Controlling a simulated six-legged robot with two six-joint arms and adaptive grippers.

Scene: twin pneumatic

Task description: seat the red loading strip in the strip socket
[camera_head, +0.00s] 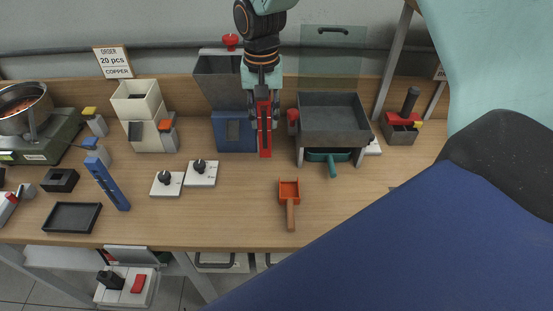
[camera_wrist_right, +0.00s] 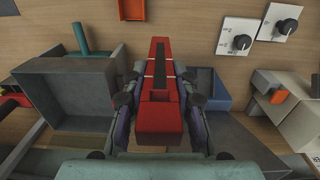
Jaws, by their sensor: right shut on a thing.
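The red loading strip (camera_head: 265,145) hangs upright in my right gripper (camera_head: 263,115), in front of the gap between a grey hopper with a blue bin and a grey open tray. In the right wrist view the strip (camera_wrist_right: 157,116) is red with a dark inlay along its length, and the fingers close on it from both sides. The strip's far end points over bare table. I cannot tell which thing is the strip socket. My left gripper is not in view.
A grey tray (camera_head: 333,122) stands right of the strip, and a blue bin (camera_head: 232,133) left of it. An orange scoop (camera_head: 289,192), white knob boxes (camera_head: 167,184), a blue strip-like block (camera_head: 108,183) and a black block (camera_head: 60,180) sit on the table. The front middle is mostly clear.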

